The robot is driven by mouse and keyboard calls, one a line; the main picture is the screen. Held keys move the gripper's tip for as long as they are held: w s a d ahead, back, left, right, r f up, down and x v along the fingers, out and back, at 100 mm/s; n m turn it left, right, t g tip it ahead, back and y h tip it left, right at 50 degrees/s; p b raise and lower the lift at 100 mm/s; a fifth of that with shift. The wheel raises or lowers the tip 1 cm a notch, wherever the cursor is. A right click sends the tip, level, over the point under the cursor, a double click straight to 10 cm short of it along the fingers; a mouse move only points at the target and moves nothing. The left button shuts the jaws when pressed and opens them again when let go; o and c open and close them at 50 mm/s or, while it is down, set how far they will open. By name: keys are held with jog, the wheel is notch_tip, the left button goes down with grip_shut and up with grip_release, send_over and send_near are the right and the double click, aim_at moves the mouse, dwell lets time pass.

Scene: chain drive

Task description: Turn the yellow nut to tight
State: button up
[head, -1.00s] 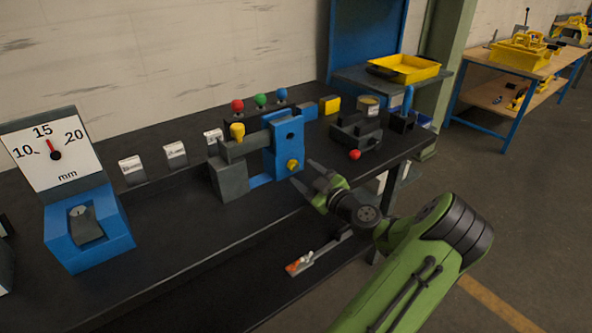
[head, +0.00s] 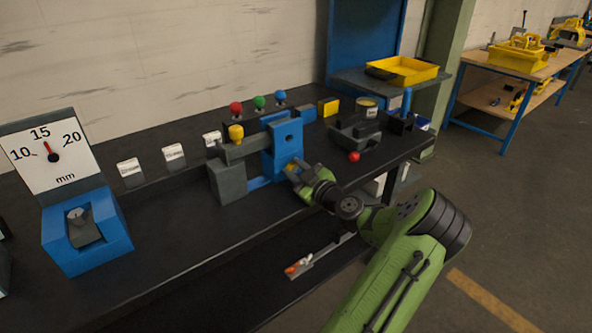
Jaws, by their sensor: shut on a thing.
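The yellow nut (head: 291,167) is on the front of the upright blue block (head: 284,145) on the bench. It is mostly hidden behind my gripper. My gripper (head: 294,170) is at the nut, with its fingers closed around it. The grey and blue fixture (head: 228,184) stands to the left of the block. The nut's turn mark or tightness cannot be read here.
A yellow knob (head: 236,132) tops the fixture, and red, green and blue knobs stand behind. A dark vise-like block (head: 355,135) with a red ball is to the right. A dial gauge (head: 60,155) stands at left.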

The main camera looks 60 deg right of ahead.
jog(key=shift+m, duration=0.3)
jog(key=m, duration=0.5)
jog(key=shift+d+m, duration=0.2)
jog(key=shift+m, duration=0.1)
jog(key=m+p, duration=0.1)
jog(key=m, duration=0.2)
jog(key=m+p, duration=0.1)
jog(key=m, duration=0.2)
jog(key=shift+s+d, duration=0.15)
jog(key=shift+d, duration=0.05)
jog(key=o, duration=1.1)
jog(key=shift+c, duration=0.2)
jog(key=shift+s, duration=0.1)
